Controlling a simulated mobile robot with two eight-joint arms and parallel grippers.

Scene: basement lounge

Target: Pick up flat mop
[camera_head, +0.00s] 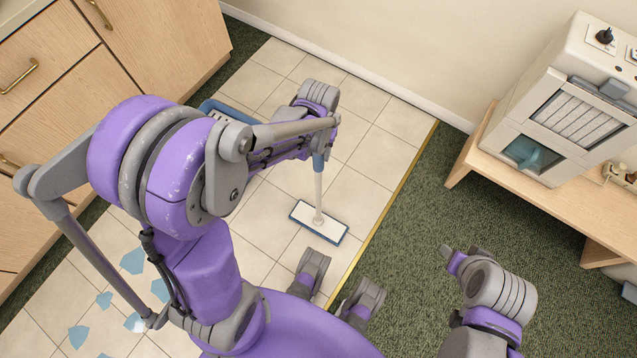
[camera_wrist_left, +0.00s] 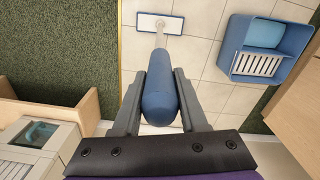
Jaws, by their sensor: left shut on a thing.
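The flat mop has a blue-edged white flat head (camera_head: 335,229) resting on the tiled floor, with a pale pole and a blue grip rising from it. In the left wrist view the rounded blue grip of the flat mop (camera_wrist_left: 160,98) lies between my left gripper's (camera_wrist_left: 161,88) two dark fingers, which are closed on it. The mop head shows below, at the top of that view. In the head view my left wrist hides the fingers and the top of the handle. My right arm is at lower right, and its finger state is unclear.
A blue bucket (camera_wrist_left: 231,45) with a slatted insert stands on the tiles beside the mop, partly hidden by my arm in the head view. Light-blue shards (camera_head: 133,261) lie at lower left. Wooden drawers (camera_head: 60,85) stand left; a wooden bench (camera_head: 540,197) bears a beige machine (camera_head: 560,115) at right.

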